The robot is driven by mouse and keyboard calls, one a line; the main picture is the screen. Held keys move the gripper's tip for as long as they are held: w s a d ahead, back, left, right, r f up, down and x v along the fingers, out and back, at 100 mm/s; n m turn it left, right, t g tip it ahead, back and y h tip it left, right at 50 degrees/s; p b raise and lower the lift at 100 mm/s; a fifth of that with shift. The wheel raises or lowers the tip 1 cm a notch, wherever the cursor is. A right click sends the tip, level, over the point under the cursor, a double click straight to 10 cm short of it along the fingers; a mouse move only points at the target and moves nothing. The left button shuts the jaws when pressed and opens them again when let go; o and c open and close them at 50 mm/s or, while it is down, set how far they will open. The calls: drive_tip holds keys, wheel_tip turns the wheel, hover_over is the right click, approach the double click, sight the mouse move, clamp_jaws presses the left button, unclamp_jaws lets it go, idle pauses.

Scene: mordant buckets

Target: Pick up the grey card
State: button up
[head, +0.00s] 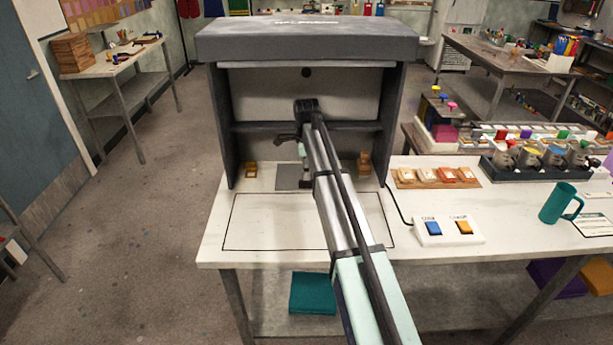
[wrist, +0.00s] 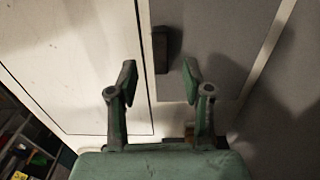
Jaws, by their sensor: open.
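The grey card (head: 290,178) lies flat on the booth floor near its front opening, partly hidden by my arm. In the wrist view the grey card (wrist: 222,45) fills the area right of centre. A small dark block (wrist: 166,50) shows at its left edge, seen between my fingers; I cannot tell whether it is fixed to the card. My gripper (head: 304,160) is inside the booth above the card. In the wrist view my gripper (wrist: 160,72) has its two fingers apart, with nothing held.
The dark booth (head: 220,130) has side walls and a roof around my arm. Small wooden blocks (head: 251,170) and (head: 365,165) stand inside it. A switch box (head: 448,231), a tray of swatches (head: 436,177) and a teal mug (head: 557,204) are at right.

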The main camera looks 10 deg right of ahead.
drive_tip(key=shift+d+f+p, duration=0.15)
drive_tip(key=shift+f+p, duration=1)
drive_tip(key=shift+f, duration=1.55)
clamp_jaws()
